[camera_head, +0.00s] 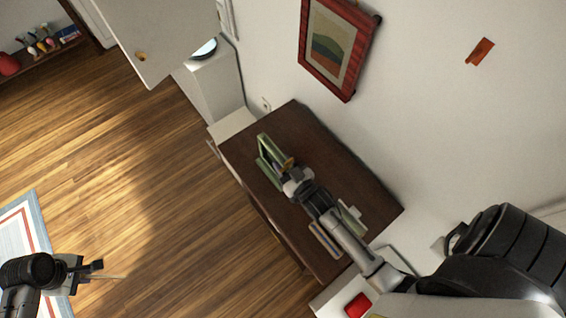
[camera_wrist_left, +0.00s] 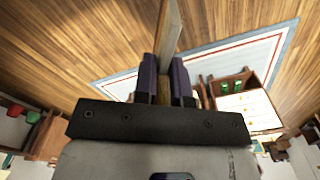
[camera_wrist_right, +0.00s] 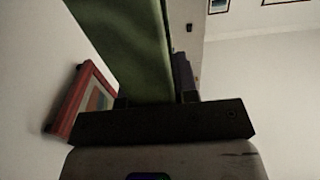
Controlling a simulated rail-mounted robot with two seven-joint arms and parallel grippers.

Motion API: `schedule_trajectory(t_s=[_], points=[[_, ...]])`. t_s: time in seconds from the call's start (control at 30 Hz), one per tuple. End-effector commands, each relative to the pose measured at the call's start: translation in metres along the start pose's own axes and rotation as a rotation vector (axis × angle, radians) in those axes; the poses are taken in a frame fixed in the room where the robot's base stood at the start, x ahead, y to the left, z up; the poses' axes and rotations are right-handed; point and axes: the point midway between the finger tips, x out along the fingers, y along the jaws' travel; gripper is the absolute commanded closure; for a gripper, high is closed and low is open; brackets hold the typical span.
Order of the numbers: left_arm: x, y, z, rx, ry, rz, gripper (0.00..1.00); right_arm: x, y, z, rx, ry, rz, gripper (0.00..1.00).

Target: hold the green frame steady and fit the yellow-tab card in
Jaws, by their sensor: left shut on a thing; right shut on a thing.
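The green frame (camera_head: 265,160) is over the dark brown cabinet top in the head view; I cannot tell whether it touches the top. My right gripper (camera_head: 290,172) is shut on its near edge, and the green frame fills the upper left of the right wrist view (camera_wrist_right: 130,45). My left gripper (camera_head: 97,271) is at the lower left, far from the frame, shut on a thin card (camera_head: 112,277) seen nearly edge-on. In the left wrist view the card (camera_wrist_left: 171,32) stands up between the fingers, with a dull yellowish part (camera_wrist_left: 164,88) at its base, partly hidden.
The brown cabinet top (camera_head: 345,170) stands against the white wall. Striped flat pieces (camera_head: 325,240) lie on its near part, under my right arm. A red-framed picture (camera_head: 338,45) hangs above. Open wooden floor (camera_head: 150,170) lies between my grippers, with a bordered rug (camera_head: 28,215) at left.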

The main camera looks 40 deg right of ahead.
Motion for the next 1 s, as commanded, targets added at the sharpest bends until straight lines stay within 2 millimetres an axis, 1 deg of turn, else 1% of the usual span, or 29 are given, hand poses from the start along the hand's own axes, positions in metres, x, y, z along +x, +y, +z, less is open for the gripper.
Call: schedule_trajectory(t_s=[0.37,0.4,0.6,0.67,0.7,0.9,1.0], points=[[-0.0001,0.0001,0.0000,0.000,0.000,0.000,1.00,0.0001,-0.0001,-0.0003,0.000,0.001,0.000,1.00],[-0.0001,0.0001,0.0000,0.000,0.000,0.000,1.00,0.0001,-0.0001,-0.0003,0.000,0.001,0.000,0.69],[-0.0001,0.0001,0.0000,0.000,0.000,0.000,1.00,0.0001,-0.0001,-0.0002,0.000,0.001,0.000,0.49],[-0.0001,0.0001,0.0000,0.000,0.000,0.000,1.00,0.0001,-0.0001,-0.0002,0.000,0.001,0.000,0.44],[-0.0001,0.0001,0.0000,0.000,0.000,0.000,1.00,0.0001,-0.0001,-0.0002,0.000,0.000,0.000,0.43],[-0.0001,0.0000,0.0000,0.000,0.000,0.000,1.00,-0.0006,0.0000,0.0000,0.000,0.000,0.000,0.43],[-0.0002,0.0001,0.0000,0.000,0.000,0.000,1.00,-0.0065,-0.0001,0.0006,0.000,-0.001,0.000,0.43]])
